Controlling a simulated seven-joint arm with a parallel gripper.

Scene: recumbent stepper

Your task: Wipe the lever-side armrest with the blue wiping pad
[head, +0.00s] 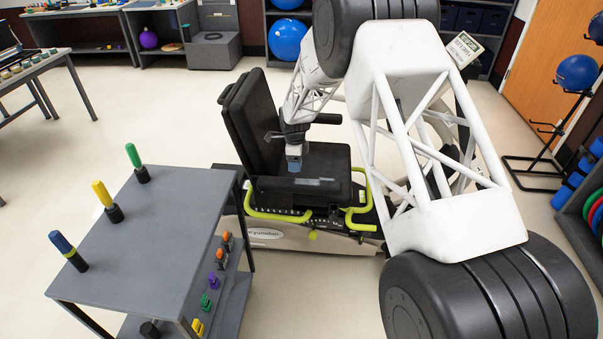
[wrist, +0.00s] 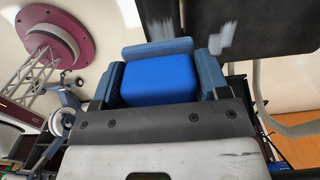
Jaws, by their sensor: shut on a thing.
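My gripper (head: 294,152) points down over the near side of the stepper's seat, shut on the blue wiping pad (head: 294,165). In the wrist view, the pad's bright blue block (wrist: 157,80) sits between the fingers, with a grey-blue layer (wrist: 157,47) beyond it. The near black armrest (head: 285,187) lies just below the pad, with a pale bluish patch on it. Whitish smears also show on black surfaces in the wrist view (wrist: 160,20). I cannot tell whether the pad touches the armrest. The far armrest (head: 326,118) is partly behind my arm. No side lever is clearly identifiable.
The seat's black backrest (head: 257,115) rises left of my gripper. Yellow-green rails (head: 278,215) run along the stepper's near side. A grey cart (head: 160,230) with upright coloured handles stands at front left. Open floor lies behind the cart.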

